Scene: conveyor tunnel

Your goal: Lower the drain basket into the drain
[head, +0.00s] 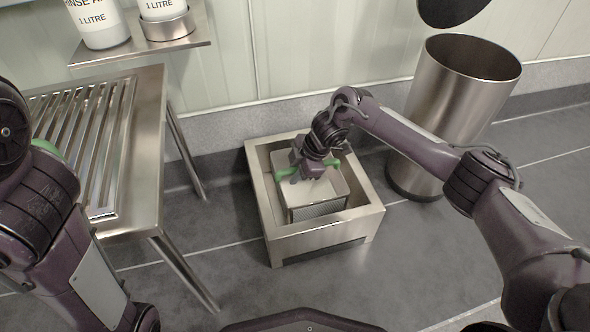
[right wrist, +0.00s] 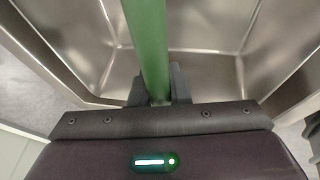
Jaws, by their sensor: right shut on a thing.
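The drain (head: 330,230) is a square steel box with an open top on the floor at the middle of the head view. The drain basket (head: 318,210) is a smaller steel box with a perforated front and a green handle (head: 285,173). It sits inside the drain's rim, with gaps around it; I cannot tell whether it touches the bottom. My right gripper (head: 308,176) is over the basket and shut on the green handle. In the right wrist view the handle (right wrist: 147,40) runs between the jaws (right wrist: 158,88), above steel walls. My left gripper is out of view.
A steel table (head: 147,150) with a slotted rack (head: 85,125) stands at the left. A tall steel bin (head: 445,110) stands behind the drain at the right. A wall shelf (head: 140,48) holds white bottles. The floor in front of the drain is clear.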

